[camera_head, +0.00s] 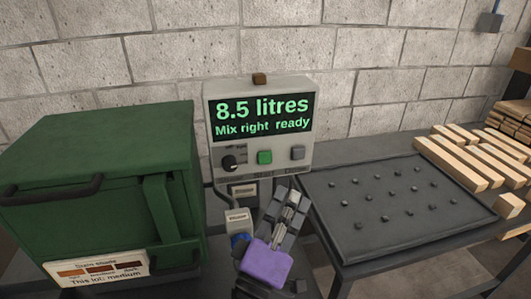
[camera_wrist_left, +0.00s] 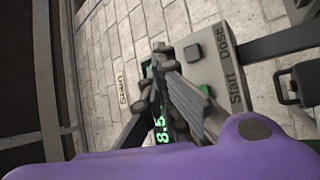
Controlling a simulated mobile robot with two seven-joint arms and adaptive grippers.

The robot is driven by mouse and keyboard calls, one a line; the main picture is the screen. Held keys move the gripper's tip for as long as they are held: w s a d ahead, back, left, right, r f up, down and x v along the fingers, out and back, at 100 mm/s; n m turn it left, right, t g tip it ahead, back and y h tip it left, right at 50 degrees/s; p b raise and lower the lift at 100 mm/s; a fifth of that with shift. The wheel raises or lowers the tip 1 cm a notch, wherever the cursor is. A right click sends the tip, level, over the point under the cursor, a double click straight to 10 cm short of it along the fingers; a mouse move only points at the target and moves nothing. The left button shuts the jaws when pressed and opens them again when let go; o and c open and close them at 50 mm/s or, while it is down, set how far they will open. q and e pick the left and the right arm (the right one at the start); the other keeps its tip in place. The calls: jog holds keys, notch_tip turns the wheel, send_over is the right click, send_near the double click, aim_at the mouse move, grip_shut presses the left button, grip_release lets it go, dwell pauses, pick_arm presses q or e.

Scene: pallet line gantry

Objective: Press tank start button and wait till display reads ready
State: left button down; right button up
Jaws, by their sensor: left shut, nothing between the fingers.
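The grey control box (camera_head: 245,88) has a lit display (camera_head: 262,117) with green text, "8.5 litres" and "Mix right ready". Below it are a black knob (camera_head: 229,162), a green button (camera_head: 264,157) labelled Start and a grey button (camera_head: 298,153) labelled Dose. My left gripper (camera_head: 293,196), with a purple body, is shut and empty just below and in front of the buttons. In the left wrist view its fingertips (camera_wrist_left: 165,58) overlap the box face, partly hiding the display and the green button (camera_wrist_left: 204,90). I see no clear contact with the button. My right gripper is out of view.
A green cabinet (camera_head: 100,145) with a "This lot: medium" label stands at the left. A dark studded tray (camera_head: 340,188) lies on the bench at the right. Wooden slats (camera_head: 460,165) are stacked beyond it. A block wall is behind.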

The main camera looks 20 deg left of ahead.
aim_at(276, 174)
pick_arm(q)
jog(key=w+a, duration=0.5)
jog(key=w, duration=0.2)
jog(key=shift+r+n+b, duration=0.15)
jog(key=shift+n+b, duration=0.25)
jog(key=shift+b, duration=0.05)
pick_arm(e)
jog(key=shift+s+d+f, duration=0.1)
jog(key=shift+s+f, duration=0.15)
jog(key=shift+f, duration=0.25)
pick_arm(q)
jog(key=shift+a, duration=0.1)
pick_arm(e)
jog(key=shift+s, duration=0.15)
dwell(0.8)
pick_arm(q)
jog(key=shift+w+a, duration=0.1)
jog(key=shift+w, duration=0.05)
jog(key=shift+w+a, duration=0.15)
jog(key=shift+w, duration=0.05)
